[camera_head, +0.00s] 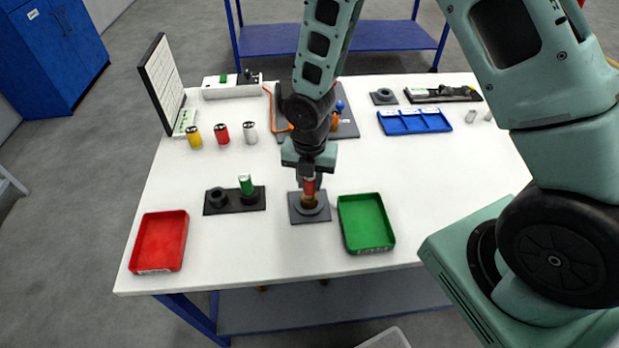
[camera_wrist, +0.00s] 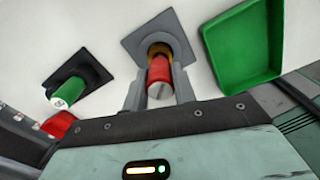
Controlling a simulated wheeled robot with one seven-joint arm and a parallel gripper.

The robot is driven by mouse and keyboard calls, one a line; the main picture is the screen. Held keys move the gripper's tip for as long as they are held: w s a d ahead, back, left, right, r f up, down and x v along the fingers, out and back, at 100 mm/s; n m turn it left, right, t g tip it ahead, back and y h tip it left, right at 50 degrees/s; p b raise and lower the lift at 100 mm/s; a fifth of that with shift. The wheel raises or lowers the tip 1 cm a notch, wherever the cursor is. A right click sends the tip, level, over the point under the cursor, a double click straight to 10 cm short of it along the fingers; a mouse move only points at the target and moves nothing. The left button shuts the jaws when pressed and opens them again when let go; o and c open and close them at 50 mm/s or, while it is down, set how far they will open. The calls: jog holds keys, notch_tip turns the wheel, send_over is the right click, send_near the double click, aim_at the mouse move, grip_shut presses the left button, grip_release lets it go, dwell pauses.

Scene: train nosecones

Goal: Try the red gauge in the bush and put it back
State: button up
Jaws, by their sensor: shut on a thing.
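My gripper (camera_head: 310,184) points down over the grey block (camera_head: 296,215) and is shut on the red gauge (camera_head: 309,187). In the wrist view my gripper (camera_wrist: 159,95) has one finger on each side of the red gauge (camera_wrist: 160,72), whose silver end faces the camera. The brass-coloured bush (camera_head: 309,202) sits in the block, directly below the gauge; it also shows in the wrist view (camera_wrist: 158,49). The gauge lines up with the bush, but I cannot tell how far its lower end is inside. A black two-place stand (camera_head: 234,208) is to the left, its left place empty.
A green gauge (camera_head: 246,184) stands in the stand's right place. A green tray (camera_head: 365,222) is close on the right, a red tray (camera_head: 159,242) at front left. Yellow, red and silver cylinders (camera_head: 222,133) stand behind. The white table is clear between them.

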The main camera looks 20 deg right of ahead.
jog(key=shift+f+b, duration=0.5)
jog(key=shift+f, duration=0.55)
dwell(2.5)
jog(key=shift+r, duration=0.1)
dwell(0.9)
jog(key=shift+r+p, duration=3.45)
jog(key=shift+r, duration=0.3)
jog(key=shift+f, duration=0.1)
